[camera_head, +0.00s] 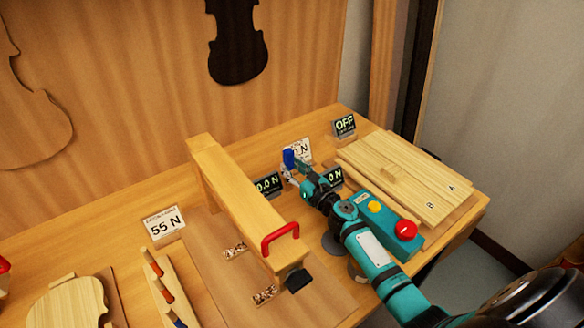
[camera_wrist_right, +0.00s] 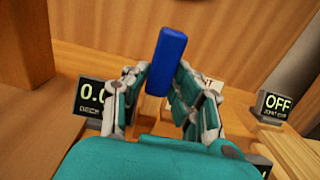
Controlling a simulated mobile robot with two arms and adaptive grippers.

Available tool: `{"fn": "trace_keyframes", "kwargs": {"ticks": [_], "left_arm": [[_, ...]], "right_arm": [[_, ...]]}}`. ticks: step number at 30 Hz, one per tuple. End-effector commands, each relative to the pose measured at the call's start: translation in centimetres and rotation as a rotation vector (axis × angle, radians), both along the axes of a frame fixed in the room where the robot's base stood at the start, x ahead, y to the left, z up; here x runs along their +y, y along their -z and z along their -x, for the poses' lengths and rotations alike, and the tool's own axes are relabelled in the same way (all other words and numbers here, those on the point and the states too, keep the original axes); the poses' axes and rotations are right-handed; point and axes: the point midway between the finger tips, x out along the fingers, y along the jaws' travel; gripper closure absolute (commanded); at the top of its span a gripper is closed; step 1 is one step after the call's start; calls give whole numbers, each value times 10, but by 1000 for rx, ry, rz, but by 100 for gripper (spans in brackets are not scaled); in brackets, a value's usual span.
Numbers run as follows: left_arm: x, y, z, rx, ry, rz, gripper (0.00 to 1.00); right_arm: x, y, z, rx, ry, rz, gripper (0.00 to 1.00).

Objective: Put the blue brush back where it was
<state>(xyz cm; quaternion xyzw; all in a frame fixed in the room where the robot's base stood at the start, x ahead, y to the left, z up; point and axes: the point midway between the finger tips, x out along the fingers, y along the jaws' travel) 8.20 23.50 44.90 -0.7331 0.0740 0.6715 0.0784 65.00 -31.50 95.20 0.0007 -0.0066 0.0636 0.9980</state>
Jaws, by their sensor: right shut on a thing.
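The blue brush (camera_head: 289,158) shows as a blue block standing up from the fingers of my right gripper (camera_head: 291,174), above the back of the bench near the displays. In the right wrist view the blue brush (camera_wrist_right: 167,62) sits between the two fingers of the right gripper (camera_wrist_right: 160,92), which is shut on it. A wooden rack (camera_head: 160,285) with red-handled tools stands at the front left; a blue tip shows at the bottom edge. My left gripper is not in view.
A wooden beam (camera_head: 240,195) with a red handle (camera_head: 280,238) stands left of my right arm. Right of it are a teal button box (camera_head: 388,222) and wooden boards (camera_head: 405,172). Displays (camera_head: 267,184) and a "55 N" card (camera_head: 165,222) stand behind. A violin-shaped plate (camera_head: 68,303) lies front left.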

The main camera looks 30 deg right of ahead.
Motion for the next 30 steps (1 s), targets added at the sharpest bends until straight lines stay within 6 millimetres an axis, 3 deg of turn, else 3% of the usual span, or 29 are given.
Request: {"fn": "trace_keyframes", "kwargs": {"ticks": [1,6,17,30], "left_arm": [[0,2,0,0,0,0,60],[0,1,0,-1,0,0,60],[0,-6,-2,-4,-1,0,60],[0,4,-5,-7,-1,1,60]], "right_arm": [[0,3,0,0,0,0,74],[0,1,0,1,0,0,52],[0,-6,0,0,0,0,52],[-11,1,87,3,0,1,52]]}}
